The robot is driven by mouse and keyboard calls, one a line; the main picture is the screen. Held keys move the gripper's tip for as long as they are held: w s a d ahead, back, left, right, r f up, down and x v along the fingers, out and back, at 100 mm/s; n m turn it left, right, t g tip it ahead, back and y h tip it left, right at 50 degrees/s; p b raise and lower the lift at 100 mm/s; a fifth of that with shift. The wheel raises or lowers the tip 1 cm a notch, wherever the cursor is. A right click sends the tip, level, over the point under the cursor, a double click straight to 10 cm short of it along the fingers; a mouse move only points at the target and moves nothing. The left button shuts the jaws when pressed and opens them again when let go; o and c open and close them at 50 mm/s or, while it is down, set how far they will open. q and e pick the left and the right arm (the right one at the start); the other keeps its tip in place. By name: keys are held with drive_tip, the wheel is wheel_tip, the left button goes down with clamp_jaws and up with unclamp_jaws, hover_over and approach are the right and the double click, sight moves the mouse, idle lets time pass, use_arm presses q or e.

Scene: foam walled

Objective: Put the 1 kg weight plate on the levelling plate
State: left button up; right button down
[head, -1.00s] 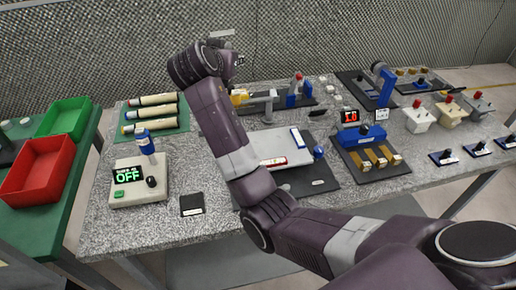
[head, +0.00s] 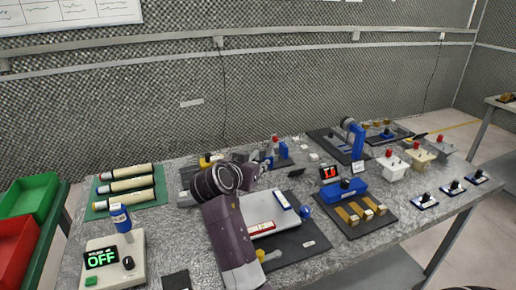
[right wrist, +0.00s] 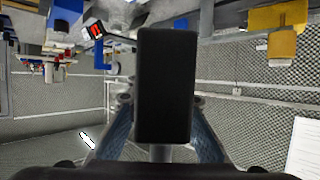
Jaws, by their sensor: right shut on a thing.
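The levelling plate (head: 289,216) is a pale flat plate with a red vial and a blue vial, on a dark base near the table's middle. My right arm covers its left part. My right gripper (head: 245,163) shows behind my wrist, by the plate's far left side; its fingertips are mostly hidden there. In the right wrist view it is shut on a black slab (right wrist: 165,85), apparently the 1 kg weight plate, with no marking visible. The slab is hidden in the head view, so its height over the levelling plate cannot be told. My left gripper is not in view.
A blue knob (head: 305,211) and a yellow knob (head: 268,256) stand beside the levelling plate. An OFF meter (head: 113,262) and a green mat of rolls (head: 125,190) are left. Several items crowd the back.

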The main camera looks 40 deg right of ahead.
hover_over(258, 198)
wheel_tip(258, 198, down, 5)
drive_tip(key=shift+d+r, duration=0.1)
drive_tip(key=shift+d, duration=0.05)
drive_tip(key=shift+f+p, duration=0.45)
drive_tip(key=shift+f, duration=1.9)
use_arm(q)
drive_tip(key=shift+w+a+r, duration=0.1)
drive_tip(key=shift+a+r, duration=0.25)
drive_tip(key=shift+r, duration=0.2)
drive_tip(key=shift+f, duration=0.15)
use_arm(e)
drive_tip(key=shift+f, duration=0.1)
drive_tip(key=c, duration=2.1)
unclamp_jaws()
drive_tip(key=shift+f, duration=0.2)
drive_tip(key=o, duration=0.4)
drive_tip(key=shift+s, duration=0.1)
drive_tip(key=shift+c, duration=0.2)
